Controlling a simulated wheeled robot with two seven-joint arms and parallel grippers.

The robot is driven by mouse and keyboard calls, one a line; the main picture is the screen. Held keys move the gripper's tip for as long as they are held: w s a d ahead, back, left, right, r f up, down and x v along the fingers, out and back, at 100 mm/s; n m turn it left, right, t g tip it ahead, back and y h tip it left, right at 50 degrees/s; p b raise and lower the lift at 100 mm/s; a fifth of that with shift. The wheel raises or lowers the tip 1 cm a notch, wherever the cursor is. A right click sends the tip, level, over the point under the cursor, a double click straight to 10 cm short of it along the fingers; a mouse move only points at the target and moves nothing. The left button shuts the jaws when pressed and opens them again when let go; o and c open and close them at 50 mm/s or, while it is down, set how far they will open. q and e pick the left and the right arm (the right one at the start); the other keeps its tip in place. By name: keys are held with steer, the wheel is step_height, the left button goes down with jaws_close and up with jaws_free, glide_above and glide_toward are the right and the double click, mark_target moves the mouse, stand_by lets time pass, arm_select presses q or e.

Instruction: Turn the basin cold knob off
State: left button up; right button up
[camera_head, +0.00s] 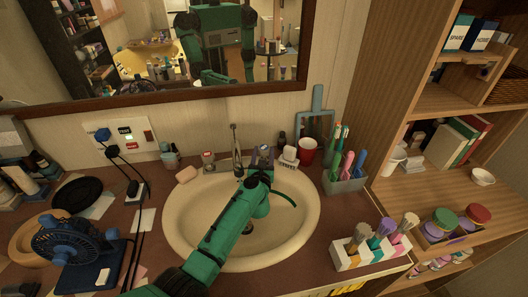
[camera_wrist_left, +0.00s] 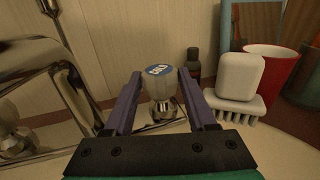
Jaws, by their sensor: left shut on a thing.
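The basin (camera_head: 180,232) is a cream oval bowl set in a brown counter. Its tall metal faucet (camera_head: 237,150) stands at the back rim. The cold knob (camera_wrist_left: 159,84) shows in the left wrist view, a pale knob with a blue cap on a chrome stem. My left gripper (camera_head: 262,156) reaches over the basin, and its fingers are shut on the cold knob from both sides; in the head view the gripper largely hides the knob. The other knob (camera_head: 208,158) stands left of the faucet with a reddish cap. My right gripper is not in view.
A soap bar (camera_head: 186,174) lies at left. A toothbrush holder (camera_head: 344,182), a divided tray (camera_head: 370,258) and a blue fan (camera_head: 70,245) stand farther out. A mirror (camera_head: 150,55) hangs behind.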

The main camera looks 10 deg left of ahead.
mark_target(263, 154)
arm_select(q)
steer(key=shift+a+r+h, duration=0.1)
steer(key=shift+h, duration=0.2)
steer(key=shift+m, duration=0.3)
steer(key=o, duration=1.4)
steer(key=shift+s+p, duration=0.35)
steer(key=shift+s, duration=0.2)
steer(key=s, duration=0.1)
steer(key=s+p, duration=0.1)
steer(key=s, duration=0.3)
steer(key=shift+d, duration=0.25)
steer(key=s, duration=0.8)
steer(key=shift+s+d, duration=0.25)
steer(key=shift+d, duration=0.05)
